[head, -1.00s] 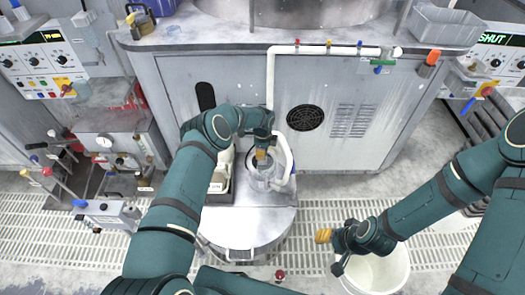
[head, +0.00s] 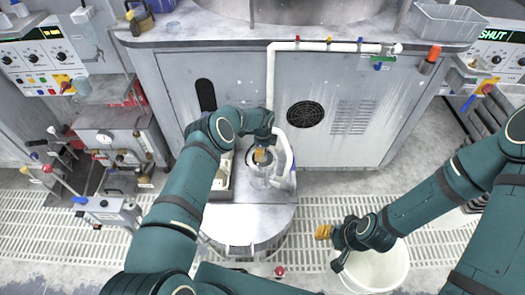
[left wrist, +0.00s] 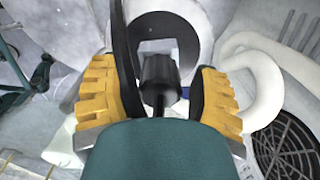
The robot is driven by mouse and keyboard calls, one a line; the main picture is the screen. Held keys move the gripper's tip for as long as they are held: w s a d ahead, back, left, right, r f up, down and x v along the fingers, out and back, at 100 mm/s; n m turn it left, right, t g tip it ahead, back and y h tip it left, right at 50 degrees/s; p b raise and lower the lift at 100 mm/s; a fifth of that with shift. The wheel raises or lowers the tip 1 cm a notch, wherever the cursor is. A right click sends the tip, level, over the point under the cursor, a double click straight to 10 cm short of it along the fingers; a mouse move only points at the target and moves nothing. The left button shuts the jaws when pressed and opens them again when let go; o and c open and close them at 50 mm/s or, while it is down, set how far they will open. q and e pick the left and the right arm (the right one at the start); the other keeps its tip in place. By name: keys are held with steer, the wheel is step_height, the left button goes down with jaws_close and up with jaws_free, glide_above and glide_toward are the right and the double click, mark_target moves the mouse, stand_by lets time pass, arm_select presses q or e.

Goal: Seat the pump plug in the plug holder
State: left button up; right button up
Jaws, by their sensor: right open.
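In the left wrist view a black plug-like body (left wrist: 160,72), which looks like the pump plug, lies between the fingers of my left gripper (left wrist: 160,95). Its thin stem runs toward my wrist. A gap shows between it and the right finger; contact on the left is unclear. Beyond it is a dark ring (left wrist: 196,22) around a pale centre, possibly the plug holder; I cannot tell whether plug and ring touch. In the head view my left gripper (head: 260,155) points down over the round-fronted metal stand, hiding the plug. My right gripper (head: 328,234) is open and empty beside the white bucket.
A white pipe (head: 271,85) runs down the cabinet (head: 350,95) to the metal stand (head: 250,222). A clear container (head: 258,178) is close below my left gripper. A white bucket (head: 376,272) stands on the floor at right. Valve equipment (head: 110,150) crowds the left.

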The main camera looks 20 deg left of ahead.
arm_select(q)
steer(key=shift+r, duration=0.1)
step_height(320, 180, up, 12)
stand_by(0.6)
steer(key=shift+s, duration=0.15)
stand_by(0.4)
